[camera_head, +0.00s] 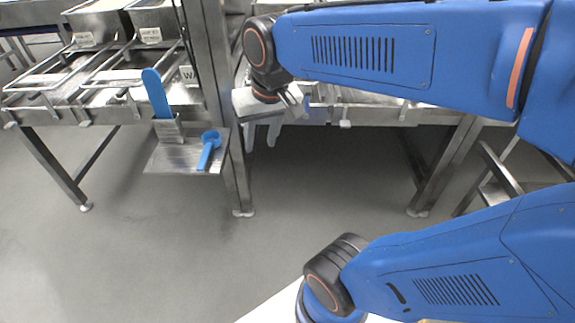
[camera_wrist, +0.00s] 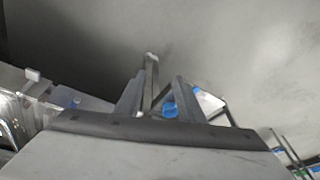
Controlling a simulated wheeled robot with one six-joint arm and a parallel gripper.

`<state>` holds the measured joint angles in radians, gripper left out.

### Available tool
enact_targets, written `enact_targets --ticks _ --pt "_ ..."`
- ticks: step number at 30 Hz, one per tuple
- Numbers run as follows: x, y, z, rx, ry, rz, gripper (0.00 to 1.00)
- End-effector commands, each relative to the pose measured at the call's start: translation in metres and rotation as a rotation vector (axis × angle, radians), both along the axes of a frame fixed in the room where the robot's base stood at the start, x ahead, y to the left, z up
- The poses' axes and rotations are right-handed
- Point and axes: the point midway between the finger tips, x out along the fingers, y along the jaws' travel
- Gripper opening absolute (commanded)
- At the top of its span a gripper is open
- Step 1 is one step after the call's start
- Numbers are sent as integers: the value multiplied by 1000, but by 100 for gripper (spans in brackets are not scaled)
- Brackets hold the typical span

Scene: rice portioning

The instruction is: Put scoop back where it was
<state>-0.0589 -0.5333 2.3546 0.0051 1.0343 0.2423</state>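The blue scoop (camera_head: 209,147) lies on a small metal shelf (camera_head: 160,160) fixed beside a table leg, its round cup toward the back and its handle toward the front. My gripper (camera_head: 262,135) is to the right of the scoop and apart from it, fingers pointing down. The fingers are spread with nothing held between them. In the wrist view my gripper (camera_wrist: 158,95) shows both fingers apart. Blue parts that look like the scoop (camera_wrist: 170,110) show beyond them, partly hidden by the right finger.
A blue paddle (camera_head: 157,93) stands upright in a metal holder (camera_head: 168,129) at the shelf's back left. The steel counter (camera_head: 375,115) with its legs runs behind my gripper. The grey floor (camera_head: 130,240) in front of the shelf is clear.

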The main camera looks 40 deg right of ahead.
Motion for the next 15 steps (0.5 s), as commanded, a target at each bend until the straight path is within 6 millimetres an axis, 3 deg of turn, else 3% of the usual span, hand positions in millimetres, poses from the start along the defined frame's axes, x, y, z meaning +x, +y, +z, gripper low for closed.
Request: enact_targets --ticks 3,7,15 --pt "-31 -8 -9 -25 -47 56 35" --pt "-57 -14 -21 -52 -89 111 35" --pt "-81 -19 -35 -84 -129 170 35"
